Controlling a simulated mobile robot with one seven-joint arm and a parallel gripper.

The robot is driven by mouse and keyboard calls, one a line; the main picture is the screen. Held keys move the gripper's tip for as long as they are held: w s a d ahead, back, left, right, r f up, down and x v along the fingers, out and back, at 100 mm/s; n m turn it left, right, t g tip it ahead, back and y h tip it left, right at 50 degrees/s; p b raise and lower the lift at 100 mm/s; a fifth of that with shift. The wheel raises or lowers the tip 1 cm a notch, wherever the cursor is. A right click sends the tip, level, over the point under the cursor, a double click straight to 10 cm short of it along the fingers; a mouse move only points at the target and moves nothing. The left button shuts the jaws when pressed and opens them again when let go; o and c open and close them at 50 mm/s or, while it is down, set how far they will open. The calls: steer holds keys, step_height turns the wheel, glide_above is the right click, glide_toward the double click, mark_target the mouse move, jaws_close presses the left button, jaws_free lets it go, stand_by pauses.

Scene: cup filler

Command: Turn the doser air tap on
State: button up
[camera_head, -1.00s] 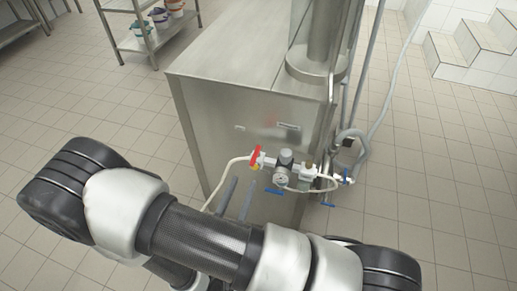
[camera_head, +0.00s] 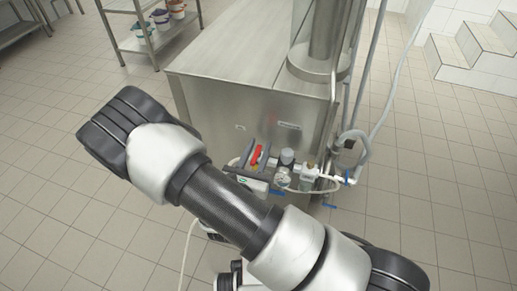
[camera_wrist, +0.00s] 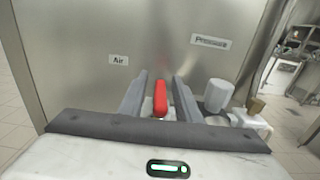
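The air tap's red handle (camera_head: 257,155) is on the fittings at the front of the steel machine. In the wrist view the red handle (camera_wrist: 160,100) stands upright below the "Air" label (camera_wrist: 118,60). My gripper (camera_wrist: 160,82) is open. One grey finger is on each side of the handle, with a visible gap on both sides. In the head view my gripper (camera_head: 258,152) reaches the tap from the lower left. The tap's valve body is mostly hidden by my gripper.
Right of the tap are a pressure regulator with a gauge (camera_head: 283,178), a white fitting and a blue-handled valve (camera_head: 347,177). A "Pressure" label (camera_wrist: 211,41) is on the steel panel. Hoses (camera_head: 352,140) run along the machine's right side.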

jaws_close()
steer(key=shift+m+h, duration=0.3)
steer(key=m+g+h, duration=0.3)
steer(key=h, duration=0.1)
steer(key=shift+h+b, duration=0.3)
steer(key=shift+b, duration=0.1)
steer(key=m+g+h+b, duration=0.1)
steer(key=m+g+h, duration=0.1)
steer(key=m+g+h+b, duration=0.1)
steer(key=m+g+h, duration=0.1)
steer(key=g, duration=0.1)
steer(key=shift+f+m+g, duration=0.2)
steer(key=shift+m+g, duration=0.1)
steer(key=shift+m, duration=0.1)
steer(key=m+g+h+b, duration=0.2)
steer(key=m+g, duration=0.1)
steer(key=g, duration=0.2)
steer(key=shift+s+r+m+g+h+b, duration=0.15)
steer(key=shift+m+g+b, duration=0.15)
steer(key=shift+m+g, duration=0.7)
steer(key=shift+w+r+m+g+h+b, duration=0.2)
steer(key=shift+m+g, duration=0.5)
steer(key=shift+g, duration=0.6)
steer(key=shift+f+g, duration=0.15)
steer(key=shift+g, duration=0.15)
